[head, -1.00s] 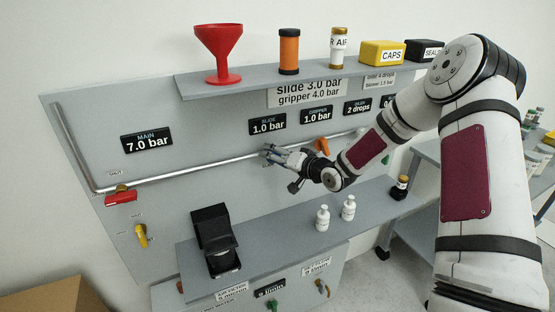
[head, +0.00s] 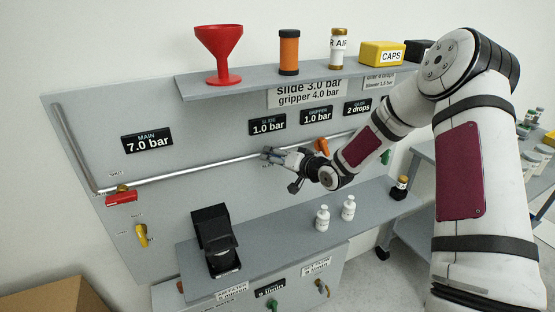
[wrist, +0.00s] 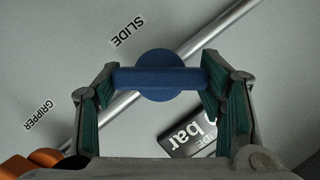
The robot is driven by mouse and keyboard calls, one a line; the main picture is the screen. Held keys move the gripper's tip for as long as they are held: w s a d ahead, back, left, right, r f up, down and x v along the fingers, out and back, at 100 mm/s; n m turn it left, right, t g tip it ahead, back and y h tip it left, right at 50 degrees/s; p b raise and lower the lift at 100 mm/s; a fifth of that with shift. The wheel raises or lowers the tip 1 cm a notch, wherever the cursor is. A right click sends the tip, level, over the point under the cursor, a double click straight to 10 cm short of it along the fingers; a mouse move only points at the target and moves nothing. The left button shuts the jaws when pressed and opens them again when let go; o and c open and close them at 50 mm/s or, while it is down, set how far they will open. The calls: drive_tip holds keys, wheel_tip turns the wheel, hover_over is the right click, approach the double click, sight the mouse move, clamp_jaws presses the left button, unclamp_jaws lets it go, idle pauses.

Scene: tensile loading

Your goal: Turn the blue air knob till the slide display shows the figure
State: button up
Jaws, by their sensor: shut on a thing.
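The blue air knob (wrist: 160,76) shows in the wrist view, a round disc with a bar across it, on the panel beside the SLIDE label (wrist: 128,31). My gripper (wrist: 161,78) is shut on the bar, one finger at each end. The slide display (head: 267,124) reads 1.0 bar. A sign (head: 306,92) above reads slide 3.0 bar, gripper 4.0 bar.
The gripper display (head: 316,116) reads 1.0 bar, with an orange knob (head: 322,146) below it. A metal pipe (head: 190,171) runs along the panel. Two white bottles (head: 335,213) and a black device (head: 216,238) stand on the lower shelf. A red funnel (head: 219,52) stands above.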

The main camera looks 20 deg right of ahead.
drive_tip(key=shift+a+r+n+h, duration=0.1)
drive_tip(key=shift+a+n+h, duration=0.05)
drive_tip(key=shift+n+h, duration=0.9)
drive_tip(key=n+h, duration=0.1)
drive_tip(key=n, duration=0.1)
drive_tip(key=shift+a+n, duration=0.1)
drive_tip(key=shift+n, duration=0.25)
drive_tip(key=n+h+b, duration=0.2)
drive_tip(key=n, duration=0.1)
drive_tip(key=shift+t, duration=0.3)
drive_tip(key=shift+n+t+h+b, duration=0.3)
drive_tip(key=shift+n+h+b, duration=0.4)
drive_tip(key=shift+n+h, duration=0.35)
drive_tip(key=o, duration=1.2)
drive_tip(key=shift+c, duration=0.2)
drive_tip(key=shift+s, duration=0.15)
